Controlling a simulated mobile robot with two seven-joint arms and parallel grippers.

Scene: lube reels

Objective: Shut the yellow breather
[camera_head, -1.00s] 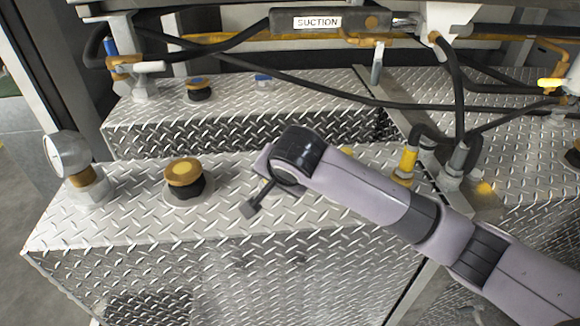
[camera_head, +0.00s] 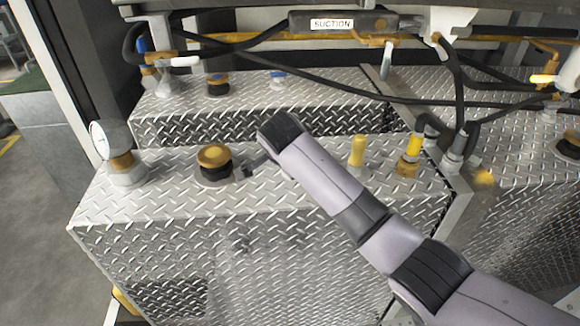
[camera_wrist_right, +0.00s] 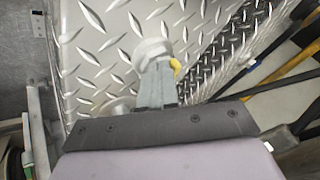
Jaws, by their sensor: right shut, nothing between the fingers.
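A round yellow-gold cap (camera_head: 214,155) on a black body stands on the near diamond-plate tank, left of centre in the head view. A slim upright yellow fitting (camera_head: 357,150) stands farther right on the same tank. I cannot tell which is the breather. My right gripper (camera_head: 246,172) is shut and empty, just right of the gold cap's black body. Whether it touches is unclear. In the right wrist view, the gripper (camera_wrist_right: 157,85) covers most of a pale round fitting (camera_wrist_right: 150,50), with a small yellow part (camera_wrist_right: 175,66) showing at its right. My left gripper is out of view.
A dial gauge (camera_head: 104,143) stands left of the gold cap. A yellow-collared hose fitting (camera_head: 412,150) stands to the right. Black hoses and a pipe labelled SUCTION (camera_head: 335,24) cross above. Another capped fitting (camera_head: 217,83) is on the rear tank.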

